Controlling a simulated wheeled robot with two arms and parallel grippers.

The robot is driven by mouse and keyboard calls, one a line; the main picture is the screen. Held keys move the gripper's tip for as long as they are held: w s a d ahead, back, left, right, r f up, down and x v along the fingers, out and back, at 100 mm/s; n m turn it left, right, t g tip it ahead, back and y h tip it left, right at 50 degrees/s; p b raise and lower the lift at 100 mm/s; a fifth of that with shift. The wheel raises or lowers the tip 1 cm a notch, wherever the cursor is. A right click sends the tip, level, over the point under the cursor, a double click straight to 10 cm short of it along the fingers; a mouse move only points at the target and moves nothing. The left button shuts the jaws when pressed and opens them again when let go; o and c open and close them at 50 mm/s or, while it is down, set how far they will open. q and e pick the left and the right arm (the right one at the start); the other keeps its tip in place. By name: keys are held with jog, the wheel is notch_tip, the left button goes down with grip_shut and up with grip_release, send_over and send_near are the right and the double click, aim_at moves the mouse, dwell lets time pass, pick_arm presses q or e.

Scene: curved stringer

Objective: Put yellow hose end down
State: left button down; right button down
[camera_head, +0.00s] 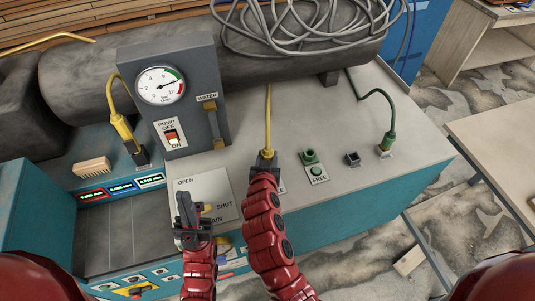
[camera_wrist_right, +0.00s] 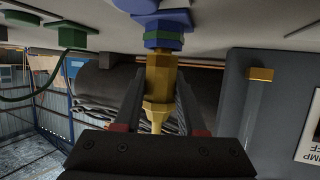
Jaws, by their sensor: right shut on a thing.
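My right gripper (camera_head: 266,160) is shut on a yellow hose end, whose yellow hose (camera_head: 268,115) rises from it in the head view. In the right wrist view the brass-yellow hose end (camera_wrist_right: 160,75) sits between the two fingers of the right gripper (camera_wrist_right: 160,105). Its tip meets a blue hexagonal fitting (camera_wrist_right: 163,40); I cannot tell whether it is seated. In the head view the arm and gripper hide this contact.
A gauge box (camera_head: 180,95) with a pump switch stands left of the right gripper. Another yellow fitting (camera_head: 122,127) is beside it. A green FREE port (camera_head: 310,157), a dark socket (camera_head: 352,158) and a green hose end (camera_head: 387,142) lie to the right. Grey coils (camera_head: 300,25) lie behind.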

jog(key=shift+f, duration=0.2)
jog(key=shift+c, duration=2.4)
grip_release()
jog(key=shift+r, duration=0.1)
